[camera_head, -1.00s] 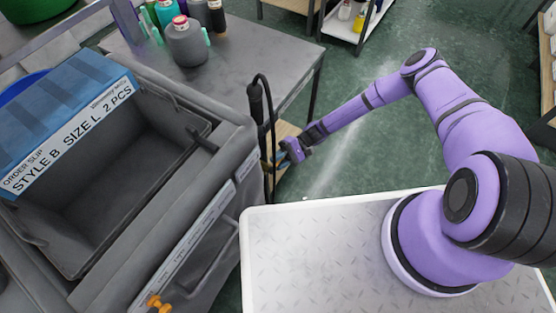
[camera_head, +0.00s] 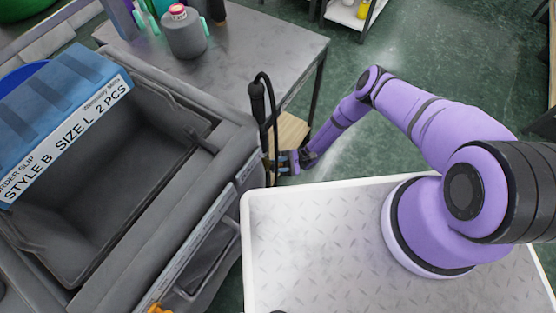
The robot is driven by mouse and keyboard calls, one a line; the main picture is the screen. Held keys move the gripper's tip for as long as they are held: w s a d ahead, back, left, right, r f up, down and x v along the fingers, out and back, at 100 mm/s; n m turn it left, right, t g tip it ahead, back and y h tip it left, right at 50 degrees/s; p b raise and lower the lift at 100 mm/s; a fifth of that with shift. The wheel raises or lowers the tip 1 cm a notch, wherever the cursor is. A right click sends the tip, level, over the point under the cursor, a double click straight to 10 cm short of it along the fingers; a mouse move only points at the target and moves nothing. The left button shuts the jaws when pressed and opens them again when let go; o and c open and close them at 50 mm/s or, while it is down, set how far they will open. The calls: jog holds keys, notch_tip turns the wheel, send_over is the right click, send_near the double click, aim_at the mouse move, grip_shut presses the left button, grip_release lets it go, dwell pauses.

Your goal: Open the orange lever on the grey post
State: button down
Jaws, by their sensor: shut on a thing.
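A dark post (camera_head: 257,110) with a black looped cable stands between the grey machine and the table. My gripper (camera_head: 284,163) is at the right side of this post, low down, with its fingers pointing left. It is shut on a small part at the post. That part sits where a lever would be, but the fingers cover it and its orange colour does not show. How far the lever is turned cannot be told from this view.
A grey machine with an open bin (camera_head: 115,170) and a blue order slip holder (camera_head: 60,115) fills the left. A grey table (camera_head: 260,50) with a grey bottle (camera_head: 183,35) stands behind. A small orange part (camera_head: 158,309) shows at the bottom edge. Green floor (camera_head: 400,50) is open behind my arm.

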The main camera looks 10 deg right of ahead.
jog(key=shift+s+a+f+m+t+y, duration=0.2)
jog(key=shift+m+t+y, duration=0.15)
jog(key=shift+y, duration=0.25)
jog(key=shift+m+y, duration=0.3)
jog(key=shift+m, duration=0.05)
jog(key=c, duration=1.1)
grip_release()
jog(key=shift+s, duration=0.1)
jog(key=shift+w+d+r, duration=0.1)
jog(key=shift+w+d, duration=0.05)
jog(key=shift+w, duration=0.05)
